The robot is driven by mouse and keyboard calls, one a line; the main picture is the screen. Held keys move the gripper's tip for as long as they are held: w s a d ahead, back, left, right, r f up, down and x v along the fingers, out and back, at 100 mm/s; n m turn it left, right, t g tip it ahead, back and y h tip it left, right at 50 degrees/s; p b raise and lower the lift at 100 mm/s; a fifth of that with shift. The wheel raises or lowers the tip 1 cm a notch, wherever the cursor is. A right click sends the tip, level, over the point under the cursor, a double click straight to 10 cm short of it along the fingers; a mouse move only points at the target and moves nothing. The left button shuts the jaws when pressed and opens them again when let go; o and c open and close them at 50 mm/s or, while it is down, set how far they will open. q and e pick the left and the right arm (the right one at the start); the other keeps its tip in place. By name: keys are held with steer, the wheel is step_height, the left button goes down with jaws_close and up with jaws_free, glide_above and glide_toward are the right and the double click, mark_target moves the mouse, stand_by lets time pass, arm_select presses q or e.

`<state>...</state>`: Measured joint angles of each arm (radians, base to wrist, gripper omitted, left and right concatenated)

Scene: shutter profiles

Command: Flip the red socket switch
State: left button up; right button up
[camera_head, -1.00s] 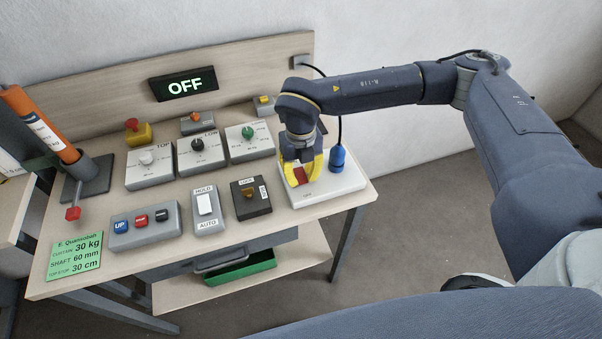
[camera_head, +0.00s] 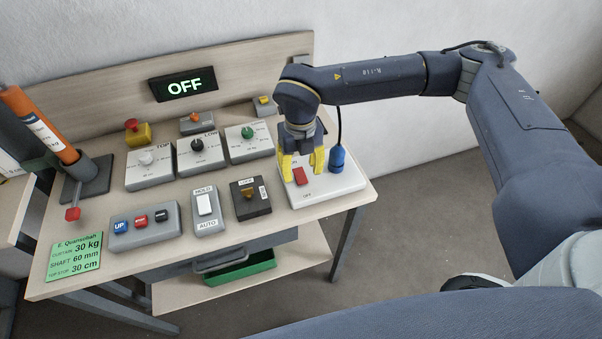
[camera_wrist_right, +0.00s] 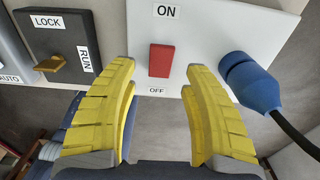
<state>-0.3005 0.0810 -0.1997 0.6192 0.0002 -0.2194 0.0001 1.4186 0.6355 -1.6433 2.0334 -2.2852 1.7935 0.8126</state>
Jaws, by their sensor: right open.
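The red socket switch (camera_head: 300,176) is a small rocker on a white socket box (camera_head: 335,187) at the right end of the bench. In the right wrist view the red switch (camera_wrist_right: 161,61) sits between the labels ON above and OFF below. My right gripper (camera_head: 303,163) is open and empty over the box, just behind the switch in the head view. In the wrist view its yellow fingers (camera_wrist_right: 159,78) are spread either side of the switch, and I see no clear contact. My left gripper is not in view.
A blue plug (camera_head: 337,158) with a black cable stands in the socket box, close to the right finger. A dark LOCK/RUN box (camera_head: 262,207) is on the left. A display (camera_head: 184,85) reads OFF. Several other control boxes fill the bench.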

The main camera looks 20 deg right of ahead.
mark_target(301, 176)
step_height(301, 176, up, 9)
steer(key=shift+w+r, duration=0.15)
stand_by(0.4)
